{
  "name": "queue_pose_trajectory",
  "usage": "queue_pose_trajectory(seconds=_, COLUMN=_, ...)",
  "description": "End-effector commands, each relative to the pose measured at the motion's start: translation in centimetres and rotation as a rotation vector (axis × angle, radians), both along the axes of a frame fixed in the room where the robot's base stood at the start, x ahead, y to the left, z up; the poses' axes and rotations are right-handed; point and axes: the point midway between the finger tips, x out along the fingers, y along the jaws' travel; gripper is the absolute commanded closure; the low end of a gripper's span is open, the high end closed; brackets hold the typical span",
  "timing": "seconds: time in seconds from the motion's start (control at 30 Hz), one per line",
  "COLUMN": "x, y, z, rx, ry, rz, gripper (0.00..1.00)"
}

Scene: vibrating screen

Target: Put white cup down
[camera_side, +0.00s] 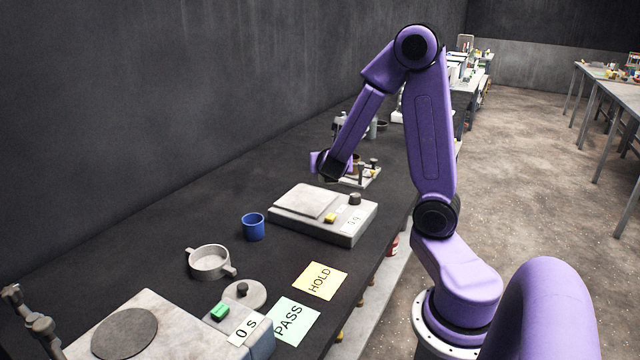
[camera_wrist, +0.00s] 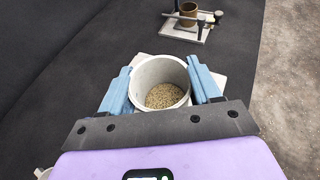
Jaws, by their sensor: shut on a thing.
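The white cup (camera_wrist: 143,75) is upright between the blue fingers of my gripper (camera_wrist: 162,88) in the wrist view. The fingers are shut on its sides. Tan grains (camera_wrist: 164,96) lie in the bottom of the cup. A pale flat surface (camera_wrist: 217,79) shows behind and beside the cup; I cannot tell whether the cup touches it. In the side view my wrist is behind the scale (camera_side: 338,232), near its far edge, and the cup and fingertips cannot be made out there.
HOLD (camera_side: 319,281) and PASS (camera_side: 291,319) cards lie by the front edge. A small stand (camera_wrist: 187,32) with a brown cup (camera_wrist: 189,12) is beyond my gripper.

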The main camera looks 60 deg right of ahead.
Motion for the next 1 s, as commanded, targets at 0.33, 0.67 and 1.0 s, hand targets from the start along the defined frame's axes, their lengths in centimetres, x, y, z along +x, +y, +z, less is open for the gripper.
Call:
queue_pose_trajectory(seconds=0.33, x=0.9, y=3.1, z=-1.1, rx=-0.001, ry=0.005, rz=0.069, gripper=0.67)
queue_pose_trajectory(seconds=0.67, x=1.8, y=13.3, z=-4.5, rx=-0.003, ry=0.005, rz=0.292, gripper=0.67)
queue_pose_trajectory(seconds=1.0, x=-0.8, y=23.1, z=-7.6, rx=-0.004, ry=0.001, rz=0.533, gripper=0.67)
